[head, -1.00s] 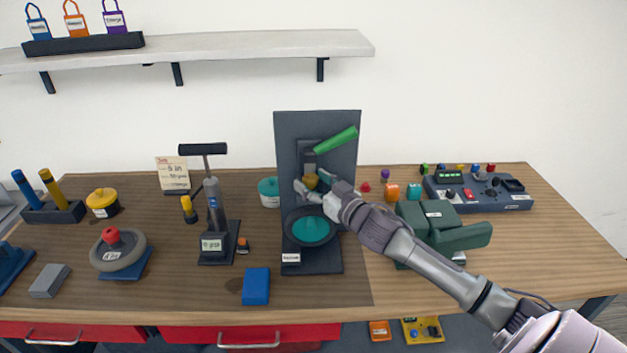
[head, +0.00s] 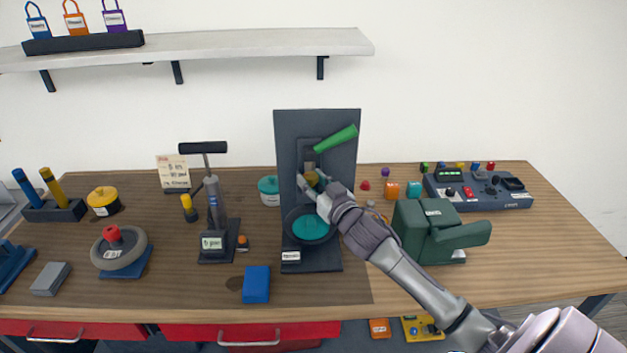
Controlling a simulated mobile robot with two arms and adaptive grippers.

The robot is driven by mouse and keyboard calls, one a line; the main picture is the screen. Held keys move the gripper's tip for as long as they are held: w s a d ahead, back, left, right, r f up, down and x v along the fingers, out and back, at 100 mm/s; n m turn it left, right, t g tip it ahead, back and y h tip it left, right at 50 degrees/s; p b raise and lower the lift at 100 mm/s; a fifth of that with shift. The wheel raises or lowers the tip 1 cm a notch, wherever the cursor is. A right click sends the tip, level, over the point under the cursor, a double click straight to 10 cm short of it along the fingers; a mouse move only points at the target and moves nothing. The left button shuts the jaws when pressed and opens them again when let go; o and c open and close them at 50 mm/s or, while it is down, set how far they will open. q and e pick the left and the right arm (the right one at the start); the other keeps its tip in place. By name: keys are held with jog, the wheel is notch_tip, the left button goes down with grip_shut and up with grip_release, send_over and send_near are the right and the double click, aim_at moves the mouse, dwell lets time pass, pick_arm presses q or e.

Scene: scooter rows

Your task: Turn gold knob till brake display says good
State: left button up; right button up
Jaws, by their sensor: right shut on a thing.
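The gold knob (head: 312,179) sits on the dark upright panel (head: 284,140) of the brake stand, below a green lever (head: 337,139). My right gripper (head: 309,184) is shut on the gold knob, its fingers on either side and partly hiding it. My left gripper is not in view.
A pump with a small display (head: 213,242) stands left of the panel. A blue block (head: 256,284) lies in front. A dark green vise-like device (head: 430,230) stands right of my arm, and a control box (head: 478,190) behind it. The wood table's front right is clear.

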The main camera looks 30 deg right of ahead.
jog(key=shift+a+r+m+h, duration=0.1)
jog(key=shift+m+h, duration=0.6)
jog(key=shift+h, duration=0.3)
jog(key=o, duration=1.2)
jog(key=shift+c, duration=0.2)
jog(key=shift+s, duration=0.2)
jog(key=s+a, duration=0.2)
jog(key=s, duration=0.9)
jog(key=shift+s+a, duration=0.15)
jog(key=shift+s, duration=0.05)
